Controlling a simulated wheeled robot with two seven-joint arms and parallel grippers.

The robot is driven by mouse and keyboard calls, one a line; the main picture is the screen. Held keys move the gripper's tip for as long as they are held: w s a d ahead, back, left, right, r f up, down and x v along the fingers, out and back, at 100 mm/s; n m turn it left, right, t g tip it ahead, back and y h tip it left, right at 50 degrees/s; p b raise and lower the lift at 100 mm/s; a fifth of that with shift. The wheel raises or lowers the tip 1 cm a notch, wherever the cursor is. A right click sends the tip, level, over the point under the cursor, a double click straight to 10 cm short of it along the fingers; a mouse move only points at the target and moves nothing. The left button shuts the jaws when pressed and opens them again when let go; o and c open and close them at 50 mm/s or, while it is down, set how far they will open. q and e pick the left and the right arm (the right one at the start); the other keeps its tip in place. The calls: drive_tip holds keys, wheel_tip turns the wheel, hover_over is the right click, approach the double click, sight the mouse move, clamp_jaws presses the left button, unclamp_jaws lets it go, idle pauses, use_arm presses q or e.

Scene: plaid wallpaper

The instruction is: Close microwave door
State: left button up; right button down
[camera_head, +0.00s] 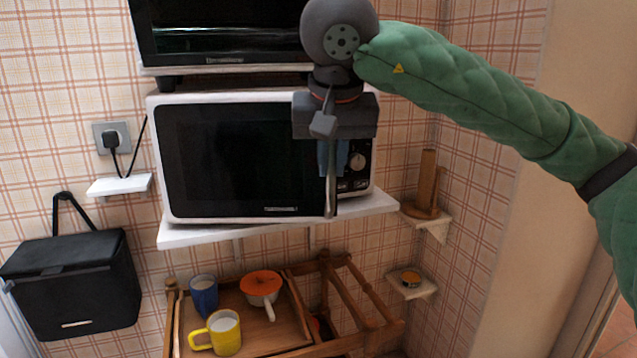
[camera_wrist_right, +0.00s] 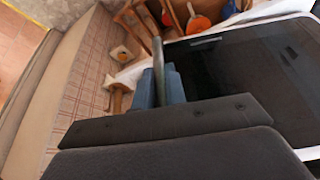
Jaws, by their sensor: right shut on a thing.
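The white microwave (camera_head: 276,155) with a dark glass door stands on a white wall shelf in the head view. Its door (camera_head: 240,160) looks shut or nearly shut; I cannot tell whether a small gap is left. The metal door handle (camera_head: 331,190) runs vertically at the door's right side. My right gripper (camera_head: 333,158) is in front of the handle with its blue fingers shut on it, and it hides part of the control panel. In the right wrist view the blue fingers (camera_wrist_right: 163,88) hold the handle (camera_wrist_right: 158,60) beside the dark door (camera_wrist_right: 245,75). My left gripper is not in view.
A second dark oven (camera_head: 230,35) stands above the microwave. Small corner shelves (camera_head: 430,221) are at right. A black box (camera_head: 75,285) hangs at left.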

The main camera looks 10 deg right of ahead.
drive_tip(key=w, duration=0.1)
drive_tip(key=w+n, duration=0.1)
drive_tip(key=w, duration=0.1)
drive_tip(key=shift+w+d+y, duration=0.3)
drive_tip(key=shift+d, duration=0.05)
drive_tip(key=w+n, duration=0.1)
drive_tip(key=w, duration=0.1)
drive_tip(key=w+n, duration=0.1)
drive_tip(key=w, duration=0.1)
drive_tip(key=shift+w+d+y, duration=0.1)
drive_tip(key=shift+w+y, duration=0.15)
drive_tip(key=shift+y, duration=0.15)
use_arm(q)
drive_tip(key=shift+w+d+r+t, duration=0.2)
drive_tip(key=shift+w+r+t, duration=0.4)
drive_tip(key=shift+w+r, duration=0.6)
use_arm(e)
drive_tip(key=shift+w+r+n, duration=0.1)
drive_tip(key=shift+w+n, duration=0.2)
drive_tip(key=shift+w, duration=0.2)
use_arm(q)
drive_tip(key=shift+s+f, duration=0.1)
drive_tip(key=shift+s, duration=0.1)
use_arm(e)
drive_tip(key=shift+w+r, duration=0.1)
